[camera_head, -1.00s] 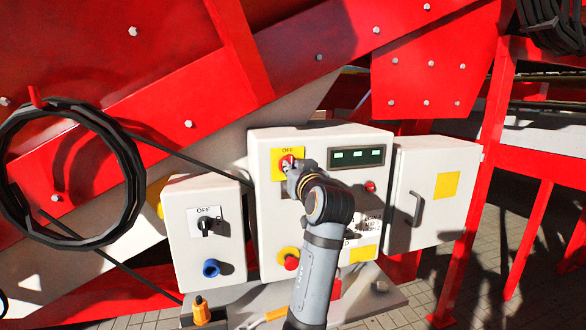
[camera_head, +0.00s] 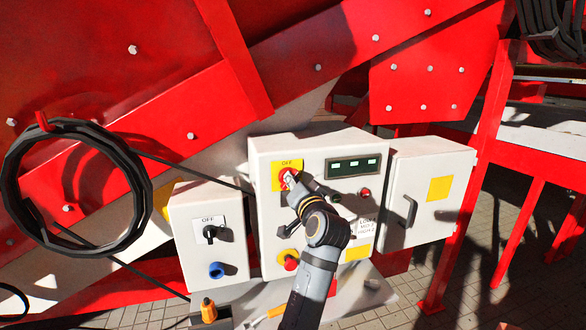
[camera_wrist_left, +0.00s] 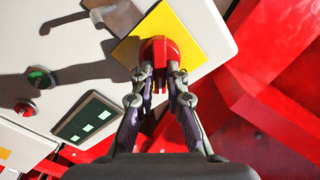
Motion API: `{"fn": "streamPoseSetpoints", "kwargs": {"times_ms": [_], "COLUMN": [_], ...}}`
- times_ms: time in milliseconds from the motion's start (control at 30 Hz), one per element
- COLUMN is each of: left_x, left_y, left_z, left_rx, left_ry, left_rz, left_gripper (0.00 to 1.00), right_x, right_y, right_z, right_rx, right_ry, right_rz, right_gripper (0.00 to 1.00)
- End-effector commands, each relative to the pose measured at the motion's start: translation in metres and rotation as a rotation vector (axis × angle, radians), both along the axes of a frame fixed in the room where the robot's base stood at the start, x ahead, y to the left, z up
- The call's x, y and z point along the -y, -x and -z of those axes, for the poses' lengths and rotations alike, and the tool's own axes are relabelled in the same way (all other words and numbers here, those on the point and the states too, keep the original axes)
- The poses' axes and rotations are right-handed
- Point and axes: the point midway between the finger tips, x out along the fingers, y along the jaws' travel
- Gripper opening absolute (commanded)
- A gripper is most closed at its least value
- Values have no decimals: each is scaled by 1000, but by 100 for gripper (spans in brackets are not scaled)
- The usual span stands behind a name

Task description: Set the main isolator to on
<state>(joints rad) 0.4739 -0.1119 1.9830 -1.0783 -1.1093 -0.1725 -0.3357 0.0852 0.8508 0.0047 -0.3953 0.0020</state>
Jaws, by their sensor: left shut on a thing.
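The main isolator is a red rotary handle (camera_head: 283,173) on a yellow plate (camera_head: 276,186) marked OFF, at the upper left of the middle white control box (camera_head: 262,225). My left gripper (camera_head: 290,179) is at the handle, covering part of it. In the left wrist view the fingers of my left gripper (camera_wrist_left: 160,78) are shut on the red handle (camera_wrist_left: 158,48), one on each side, in front of the yellow plate (camera_wrist_left: 187,32). The handle's exact angle is hard to tell. My right gripper is not in view.
The middle box also carries a display (camera_head: 353,166) and a red knob (camera_head: 291,262). A smaller box (camera_head: 180,225) with a black OFF switch (camera_head: 210,232) stands to the left. A box with a handle (camera_head: 432,190) stands to the right. A coiled cable (camera_head: 130,170) hangs at left.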

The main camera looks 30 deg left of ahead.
Motion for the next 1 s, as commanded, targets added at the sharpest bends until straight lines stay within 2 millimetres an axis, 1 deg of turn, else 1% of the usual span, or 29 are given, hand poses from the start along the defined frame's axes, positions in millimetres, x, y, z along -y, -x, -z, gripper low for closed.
{"fn": "streamPoseSetpoints", "kwargs": {"times_ms": [33, 200, 300, 600, 800, 1000], "left_x": [0, 1, 1, 2, 2, 2], "left_y": [0, -1, -1, -2, -2, -2], "left_z": [-6, -5, -5, -2, 0, 3], "left_rx": [-38, -160, -233, -438, -547, -620], "left_ry": [-27, -132, -194, -371, -464, -527], "left_rz": [0, 1, 1, 2, 1, 2], "left_gripper": [0, 0, 0, 0, 0, 0], "right_x": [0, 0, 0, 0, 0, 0], "right_y": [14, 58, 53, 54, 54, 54], "right_z": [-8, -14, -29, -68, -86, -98], "right_rx": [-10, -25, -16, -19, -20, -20], "right_ry": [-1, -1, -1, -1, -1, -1], "right_rz": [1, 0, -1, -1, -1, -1], "right_gripper": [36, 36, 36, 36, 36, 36]}}
